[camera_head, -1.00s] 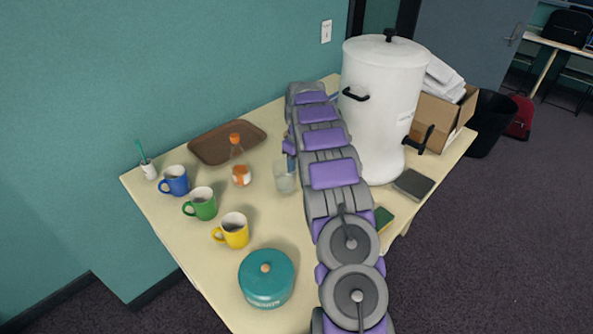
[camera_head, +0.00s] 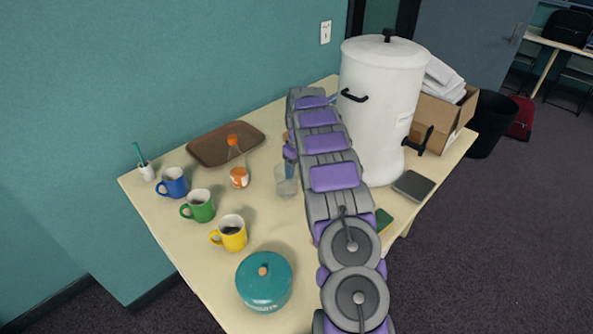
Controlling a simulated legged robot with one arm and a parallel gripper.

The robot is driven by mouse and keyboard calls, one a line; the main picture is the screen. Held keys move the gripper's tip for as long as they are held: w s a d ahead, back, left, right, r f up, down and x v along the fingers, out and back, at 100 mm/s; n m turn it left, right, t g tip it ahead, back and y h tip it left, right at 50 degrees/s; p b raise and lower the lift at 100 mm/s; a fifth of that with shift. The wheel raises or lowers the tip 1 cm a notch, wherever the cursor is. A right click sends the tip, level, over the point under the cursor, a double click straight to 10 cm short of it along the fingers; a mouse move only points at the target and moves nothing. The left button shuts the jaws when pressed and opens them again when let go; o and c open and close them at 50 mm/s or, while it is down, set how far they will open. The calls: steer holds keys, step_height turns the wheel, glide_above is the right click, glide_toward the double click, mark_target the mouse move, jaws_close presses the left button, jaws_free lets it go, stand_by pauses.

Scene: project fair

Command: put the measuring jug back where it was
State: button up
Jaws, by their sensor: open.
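A clear, see-through vessel (camera_head: 286,184), which looks like the measuring jug, stands upright on the table beside the left edge of my arm. My gripper (camera_head: 290,167) shows only in part, as a small purple and bluish piece at the jug's top, left of the arm. The gripper is open. Its fingers are small and partly hidden by the arm, so I cannot tell whether they touch the jug or are around it.
Left of the jug are an orange-capped bottle (camera_head: 238,178), a brown tray (camera_head: 212,148), a blue mug (camera_head: 173,183), a green mug (camera_head: 199,206) and a yellow mug (camera_head: 231,234). A teal pot (camera_head: 264,285) is in front. A white urn (camera_head: 380,110) stands right of my arm.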

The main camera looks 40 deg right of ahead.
step_height(320, 180, up, 10)
steer(key=shift+d+f+p, duration=0.1)
steer(key=shift+f+p, duration=0.05)
steer(key=shift+p, duration=1)
steer(key=shift+d+r, duration=0.25)
steer(key=shift+r, duration=0.55)
steer(key=shift+a+r, duration=0.25)
steer(key=shift+a, duration=0.1)
steer(key=s+a+r, duration=0.4)
steer(key=s+a, duration=0.1)
steer(key=a, duration=0.2)
steer(key=s+a+r+m+g, duration=0.1)
steer(key=s+a+r, duration=0.2)
steer(key=s+a, duration=0.3)
steer(key=s+a+r, duration=0.4)
steer(key=a, duration=0.5)
steer(key=s+a+f, duration=0.1)
steer(key=s+a, duration=0.3)
steer(key=s, duration=0.5)
steer(key=s+a+f, duration=0.2)
steer(key=s+a, duration=0.2)
steer(key=s, duration=0.6)
steer(key=s+a+f, duration=0.1)
steer(key=s+a, duration=0.3)
steer(key=s, duration=0.5)
steer(key=shift+s+f+m+g+h, duration=0.2)
steer(key=shift+f+m+g+h, duration=0.1)
steer(key=shift+f+g, duration=0.1)
steer(key=shift+s+a, duration=0.1)
